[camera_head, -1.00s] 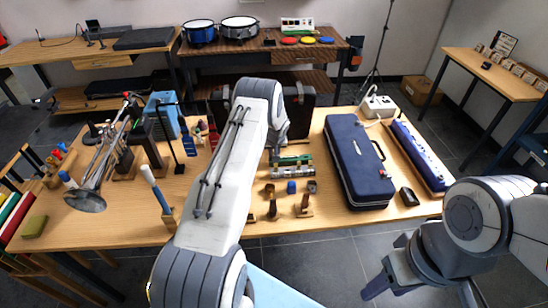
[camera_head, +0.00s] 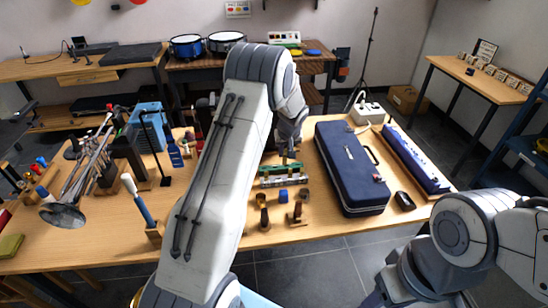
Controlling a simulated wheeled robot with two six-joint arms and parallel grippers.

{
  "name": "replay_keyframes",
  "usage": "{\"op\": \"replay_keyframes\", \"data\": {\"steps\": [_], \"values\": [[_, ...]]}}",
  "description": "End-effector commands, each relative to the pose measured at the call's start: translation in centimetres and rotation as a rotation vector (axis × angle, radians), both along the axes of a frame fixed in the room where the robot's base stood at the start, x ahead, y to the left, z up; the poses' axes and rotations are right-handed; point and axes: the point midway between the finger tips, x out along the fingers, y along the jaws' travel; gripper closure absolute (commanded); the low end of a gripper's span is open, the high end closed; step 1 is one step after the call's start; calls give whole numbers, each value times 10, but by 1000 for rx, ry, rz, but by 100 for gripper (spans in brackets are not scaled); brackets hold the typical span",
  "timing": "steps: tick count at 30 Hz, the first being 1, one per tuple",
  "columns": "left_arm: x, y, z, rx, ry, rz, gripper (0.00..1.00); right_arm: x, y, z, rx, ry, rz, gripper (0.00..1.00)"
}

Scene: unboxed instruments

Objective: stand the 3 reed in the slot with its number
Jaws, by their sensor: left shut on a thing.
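My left gripper (camera_head: 288,150) is over the middle of the wooden table, just behind a green and silver rack-like piece (camera_head: 283,176). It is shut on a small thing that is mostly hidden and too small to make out. I cannot make out the 3 reed or any slot number. My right gripper (camera_head: 388,290) is low at the front right, off the table edge, partly cut off by the frame. I cannot tell whether its fingers are open.
Small wooden and dark pieces (camera_head: 263,217) and a blue cap (camera_head: 283,196) stand in front of the rack. A navy case (camera_head: 350,165) lies to the right, beside a long blue case (camera_head: 414,160). Small numbered-looking cards (camera_head: 495,70) stand on the right table.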

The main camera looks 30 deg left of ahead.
Motion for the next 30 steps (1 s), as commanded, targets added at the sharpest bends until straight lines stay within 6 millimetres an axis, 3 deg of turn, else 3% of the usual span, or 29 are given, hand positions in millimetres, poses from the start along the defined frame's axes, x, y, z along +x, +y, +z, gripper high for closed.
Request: {"op": "replay_keyframes", "data": {"steps": [6, 14, 30], "values": [[-3, -15, 10, 0, 1, 1, 100, 0, 0, -4, 0, 0, 0, 45], [-11, 16, -4, 0, 2, 5, 100, 0, 0, 19, 0, 0, 0, 45], [-10, 18, -48, 0, 0, 2, 100, 0, 0, -8, 0, 0, 0, 45]]}}
